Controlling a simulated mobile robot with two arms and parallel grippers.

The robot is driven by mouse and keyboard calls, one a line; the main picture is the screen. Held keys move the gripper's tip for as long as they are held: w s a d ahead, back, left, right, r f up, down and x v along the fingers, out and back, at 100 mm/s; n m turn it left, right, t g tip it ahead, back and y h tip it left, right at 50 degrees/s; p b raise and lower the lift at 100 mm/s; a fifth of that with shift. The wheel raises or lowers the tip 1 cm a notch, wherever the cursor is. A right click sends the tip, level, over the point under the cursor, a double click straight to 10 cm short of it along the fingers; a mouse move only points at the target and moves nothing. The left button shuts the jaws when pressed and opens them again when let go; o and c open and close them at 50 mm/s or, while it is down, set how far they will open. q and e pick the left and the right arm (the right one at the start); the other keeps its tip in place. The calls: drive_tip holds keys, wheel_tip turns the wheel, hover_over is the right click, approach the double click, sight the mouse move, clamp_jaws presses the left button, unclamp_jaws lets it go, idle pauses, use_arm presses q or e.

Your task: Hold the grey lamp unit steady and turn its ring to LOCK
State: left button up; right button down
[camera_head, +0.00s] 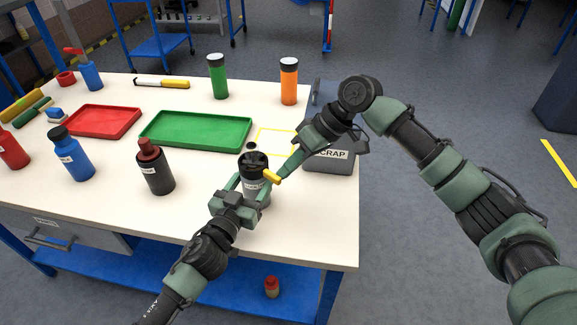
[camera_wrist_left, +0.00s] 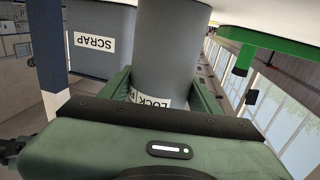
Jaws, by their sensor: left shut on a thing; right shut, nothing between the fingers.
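The grey lamp unit (camera_head: 254,188) stands upright near the table's front right, with a black lobed ring (camera_head: 254,160) on top. My left gripper (camera_head: 248,189) is shut around its grey body. In the left wrist view the grey body (camera_wrist_left: 175,45) sits between the fingers, with a partly hidden label reading LOCK (camera_wrist_left: 150,101). My right gripper (camera_head: 285,169) is shut and empty, its tips close to the lamp's upper right side. A small yellow piece (camera_head: 272,177) shows at those tips, beside the ring; I cannot tell what it belongs to. The ring's exact setting is not readable.
A grey SCRAP bin (camera_head: 334,160) stands just right of the lamp; it also shows in the left wrist view (camera_wrist_left: 98,45). A dark bottle (camera_head: 155,170) stands to the left. A green tray (camera_head: 197,131) and a yellow outlined area (camera_head: 276,131) lie behind.

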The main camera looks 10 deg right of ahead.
drive_tip(key=shift+s, duration=0.15)
drive_tip(key=shift+s+a+m+t, duration=0.85)
drive_tip(key=shift+s+m, duration=0.1)
drive_tip(key=shift+m, duration=0.25)
drive_tip(key=shift+s+a+r+m+t+h, duration=0.1)
drive_tip(key=shift+s+a+m+t+h, duration=0.45)
drive_tip(key=shift+a+m, duration=0.5)
drive_tip(key=shift+s+a+f+m+t+h, duration=0.1)
drive_tip(key=shift+s+a+m+t+h, duration=0.15)
drive_tip(key=shift+a+m+t, duration=0.8)
drive_tip(key=shift+s+a+r+m+t+h, duration=0.1)
drive_tip(key=shift+s+a+m+t+h, duration=0.35)
drive_tip(key=shift+m, duration=0.95)
drive_tip(key=shift+a+g, duration=0.25)
drive_tip(key=shift+g, duration=0.05)
drive_tip(key=shift+w, duration=0.1)
